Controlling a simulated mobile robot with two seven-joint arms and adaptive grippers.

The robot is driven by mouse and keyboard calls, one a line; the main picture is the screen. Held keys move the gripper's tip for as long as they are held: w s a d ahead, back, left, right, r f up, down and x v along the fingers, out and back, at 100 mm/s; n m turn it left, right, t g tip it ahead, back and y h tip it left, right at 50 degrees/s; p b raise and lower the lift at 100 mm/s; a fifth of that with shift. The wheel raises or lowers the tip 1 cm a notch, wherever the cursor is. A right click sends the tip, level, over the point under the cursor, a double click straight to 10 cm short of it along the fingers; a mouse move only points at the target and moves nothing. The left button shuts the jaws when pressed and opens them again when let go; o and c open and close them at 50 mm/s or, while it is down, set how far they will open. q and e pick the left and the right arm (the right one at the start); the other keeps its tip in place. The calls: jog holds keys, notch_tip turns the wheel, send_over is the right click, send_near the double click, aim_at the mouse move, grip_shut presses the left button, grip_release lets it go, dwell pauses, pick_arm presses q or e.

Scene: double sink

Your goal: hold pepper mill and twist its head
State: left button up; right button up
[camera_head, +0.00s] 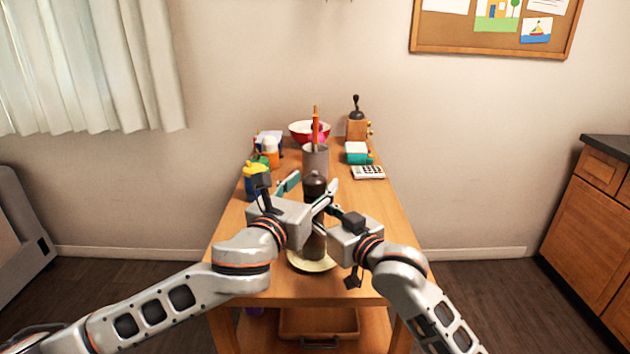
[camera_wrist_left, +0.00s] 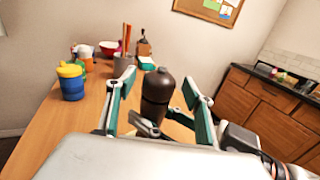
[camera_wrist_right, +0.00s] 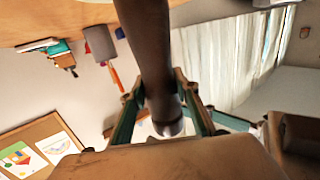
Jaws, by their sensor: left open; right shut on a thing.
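The dark brown pepper mill stands upright, its round head (camera_head: 315,184) showing above my grippers and its lower body (camera_head: 314,247) below them. My left gripper (camera_wrist_left: 158,84) is open, with one finger on each side of the mill's head (camera_wrist_left: 158,86) and gaps between. My right gripper (camera_wrist_right: 158,92) is shut on the pepper mill (camera_wrist_right: 152,45), below its head. In the head view, my left gripper (camera_head: 307,192) hides part of the mill's middle and much of the right fingers. The mill's foot is over a pale round plate (camera_head: 300,264).
On the wooden table (camera_head: 385,225) stand a blue and yellow cup (camera_head: 251,186) at left, a grey utensil holder (camera_head: 316,163) behind the mill, and a calculator (camera_head: 369,173) at right. A red bowl (camera_head: 301,132) and a coffee grinder (camera_head: 357,127) are farther back. The table's right front is clear.

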pick_arm(q)
jog(key=shift+x, duration=1.1)
jog(key=c, duration=1.1)
jog(key=shift+m+h, duration=0.4)
jog(key=shift+h, duration=0.1)
jog(key=m+g+h, duration=0.2)
jog(key=h, duration=0.1)
jog(key=m+g+h, duration=0.2)
jog(key=g+h, duration=0.1)
jog(key=shift+w+r+m, duration=0.1)
jog(key=shift+w+m, duration=0.05)
jog(key=shift+m, duration=0.25)
pick_arm(e)
jog(key=shift+a, duration=0.1)
pick_arm(q)
jog(key=m+g+h, duration=0.2)
jog(key=m+g, duration=0.1)
jog(key=g, duration=0.1)
jog(key=shift+g+h, duration=0.3)
jog(key=shift+h, duration=0.1)
jog(key=shift+m+g+h, duration=0.4)
jog(key=shift+m+g, duration=0.5)
jog(key=shift+g, duration=0.3)
pick_arm(e)
jog(key=shift+s, duration=0.1)
pick_arm(q)
jog(key=shift+g, duration=0.4)
